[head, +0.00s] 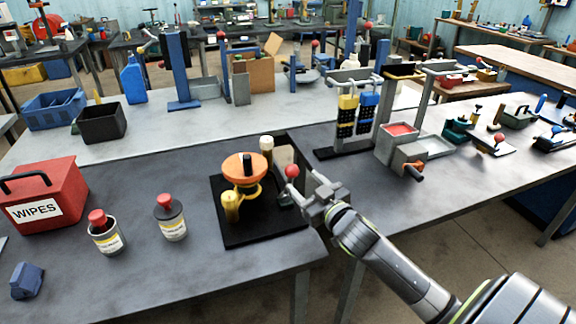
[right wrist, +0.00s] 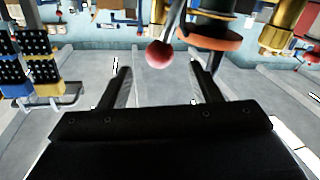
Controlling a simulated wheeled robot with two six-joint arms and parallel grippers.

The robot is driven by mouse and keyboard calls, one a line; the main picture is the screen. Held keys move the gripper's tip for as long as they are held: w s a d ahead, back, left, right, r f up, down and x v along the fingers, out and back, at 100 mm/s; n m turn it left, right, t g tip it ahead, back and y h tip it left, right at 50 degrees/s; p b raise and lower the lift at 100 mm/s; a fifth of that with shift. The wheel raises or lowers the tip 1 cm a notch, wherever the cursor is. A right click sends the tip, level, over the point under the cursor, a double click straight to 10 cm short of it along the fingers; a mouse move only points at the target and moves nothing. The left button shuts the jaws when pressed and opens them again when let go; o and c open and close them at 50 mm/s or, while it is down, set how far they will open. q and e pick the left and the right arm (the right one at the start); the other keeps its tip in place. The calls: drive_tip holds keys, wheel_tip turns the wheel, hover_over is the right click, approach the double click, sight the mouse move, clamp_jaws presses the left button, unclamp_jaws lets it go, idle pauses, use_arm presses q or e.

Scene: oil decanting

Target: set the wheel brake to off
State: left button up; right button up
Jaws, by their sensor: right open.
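An orange wheel-like disc (head: 244,167) with brass parts stands on a black base plate (head: 262,236) near the table's front edge. Beside it on the right, a lever with a red ball knob (head: 291,171) rises from the plate. I take this lever for the wheel brake; its setting cannot be read. My right gripper (head: 302,187) is open right beside the knob. In the right wrist view the red knob (right wrist: 159,53) lies ahead, roughly between the two fingers (right wrist: 162,82), and nothing is held. The orange disc (right wrist: 208,36) is just right of it there. My left gripper is not in view.
Two red-capped bottles (head: 171,217) (head: 106,232) and a red wipes box (head: 45,193) stand left of the plate. A rack with yellow and blue blocks (head: 347,115) and a grey bin (head: 397,143) stand behind on the right.

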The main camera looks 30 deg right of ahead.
sight(288, 167)
drive_tip(key=w, duration=0.7)
drive_tip(key=shift+w+d+p, duration=0.1)
drive_tip(key=shift+d+p, duration=0.05)
drive_tip(key=shift+p, duration=0.25)
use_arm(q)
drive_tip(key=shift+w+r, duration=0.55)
use_arm(e)
drive_tip(key=shift+w, duration=0.8)
clamp_jaws()
